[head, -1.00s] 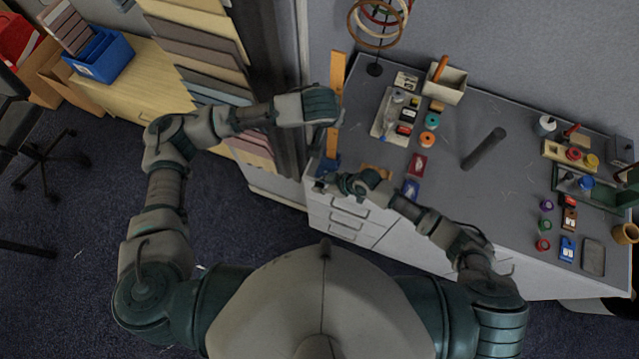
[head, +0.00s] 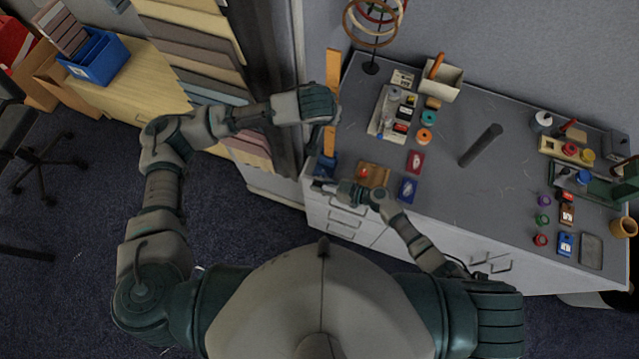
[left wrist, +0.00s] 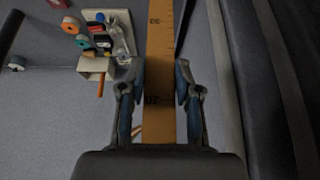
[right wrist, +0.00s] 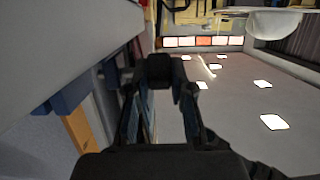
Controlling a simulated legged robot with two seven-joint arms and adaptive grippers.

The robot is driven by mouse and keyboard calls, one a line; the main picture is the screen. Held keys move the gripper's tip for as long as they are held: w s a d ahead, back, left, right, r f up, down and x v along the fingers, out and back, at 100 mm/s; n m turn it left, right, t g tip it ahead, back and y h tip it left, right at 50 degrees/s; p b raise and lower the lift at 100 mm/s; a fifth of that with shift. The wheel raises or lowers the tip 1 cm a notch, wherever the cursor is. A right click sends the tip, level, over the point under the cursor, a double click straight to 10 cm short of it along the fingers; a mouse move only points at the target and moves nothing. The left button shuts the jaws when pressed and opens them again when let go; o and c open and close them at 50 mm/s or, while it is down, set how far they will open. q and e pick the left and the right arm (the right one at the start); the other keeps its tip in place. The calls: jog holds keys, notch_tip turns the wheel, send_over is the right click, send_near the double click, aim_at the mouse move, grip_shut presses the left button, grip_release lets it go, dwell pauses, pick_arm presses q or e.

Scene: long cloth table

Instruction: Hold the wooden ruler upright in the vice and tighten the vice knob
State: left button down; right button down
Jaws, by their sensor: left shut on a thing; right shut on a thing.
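The wooden ruler (head: 332,72) stands upright at the table's left end, its lower end at the blue vice (head: 325,166). My left gripper (head: 331,106) is shut on the ruler above the vice; its fingers flank the ruler (left wrist: 160,40) in the left wrist view. My right gripper (head: 322,186) is at the table's front left edge, beside the vice. In the right wrist view its fingers are around the dark vice knob (right wrist: 159,68), with the blue vice (right wrist: 68,98) and ruler (right wrist: 80,132) to the left. The ruler's seat in the jaws is hidden in the head view.
A wooden tray (head: 384,174) with a small red item lies right of the vice. Red and blue packets (head: 408,189), a parts tray (head: 382,125) and spools (head: 425,136) are further right. A dark post (head: 481,146) stands mid-table. Sample racks (head: 200,50) are on the left.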

pick_arm(q)
jog(key=shift+f, duration=0.1)
pick_arm(e)
jog(key=shift+d+f, duration=0.2)
jog(key=c, duration=1.3)
grip_release()
jog(key=shift+w, duration=0.1)
pick_arm(q)
jog(key=shift+d, duration=0.1)
jog(key=c, duration=0.7)
grip_release()
pick_arm(e)
jog(key=v, duration=1.2)
jog(key=shift+f, duration=0.1)
pick_arm(q)
jog(key=v, duration=1.2)
jog(key=shift+w, duration=0.1)
